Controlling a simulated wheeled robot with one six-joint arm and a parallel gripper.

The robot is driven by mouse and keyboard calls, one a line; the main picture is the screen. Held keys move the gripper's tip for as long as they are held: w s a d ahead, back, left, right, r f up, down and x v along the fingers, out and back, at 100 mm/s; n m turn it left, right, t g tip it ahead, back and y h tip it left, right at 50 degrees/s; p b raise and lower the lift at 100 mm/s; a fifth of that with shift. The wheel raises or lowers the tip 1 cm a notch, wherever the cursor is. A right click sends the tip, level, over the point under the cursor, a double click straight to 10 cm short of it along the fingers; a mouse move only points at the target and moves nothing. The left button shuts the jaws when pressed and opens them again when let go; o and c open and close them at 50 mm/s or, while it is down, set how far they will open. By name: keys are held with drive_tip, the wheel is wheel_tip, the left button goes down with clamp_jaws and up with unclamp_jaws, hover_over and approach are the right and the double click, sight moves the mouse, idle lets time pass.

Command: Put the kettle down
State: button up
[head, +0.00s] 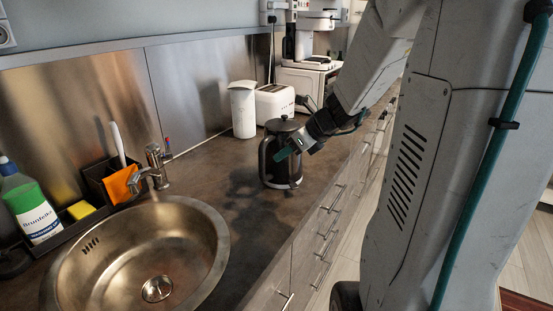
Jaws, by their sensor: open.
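The dark kettle (281,165) stands upright on the brown countertop (222,178), to the right of the sink. It has a dark lid with a knob and a shiny body, and its curved handle is on the left side. My gripper (284,155) is at the kettle, reaching in from the upper right, with a teal fingertip in front of the kettle's upper body. The jaws are open. The gripper partly hides the kettle, and I cannot tell whether a finger touches it.
A round metal sink (215,235) with a faucet (155,168) lies at the left. A black caddy (95,190) holds bottle, sponge and brush. Behind the kettle stand a white canister (242,110) and a toaster (275,103). Drawers (325,225) line the counter's front edge.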

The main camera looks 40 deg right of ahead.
drive_tip(key=s+a+r+n+g+y, duration=0.1)
drive_tip(key=s+a+r+n+g, duration=0.1)
drive_tip(key=s+a+n, duration=0.4)
drive_tip(key=s+a+r+n+g, duration=0.2)
drive_tip(key=a+n, duration=0.6)
drive_tip(key=a, duration=0.1)
drive_tip(key=s+a+n+g+h, duration=0.1)
drive_tip(key=s+a+n+h, duration=0.1)
drive_tip(key=s+n, duration=0.5)
drive_tip(key=s+a+n+g+h, duration=0.1)
drive_tip(key=s+n+g+h, duration=0.1)
drive_tip(key=s+n, duration=0.6)
drive_tip(key=n, duration=0.3)
drive_tip(key=shift+a+r, duration=0.25)
drive_tip(key=shift+a, duration=0.15)
drive_tip(key=shift+c, duration=0.5)
drive_tip(key=shift+a, duration=0.1)
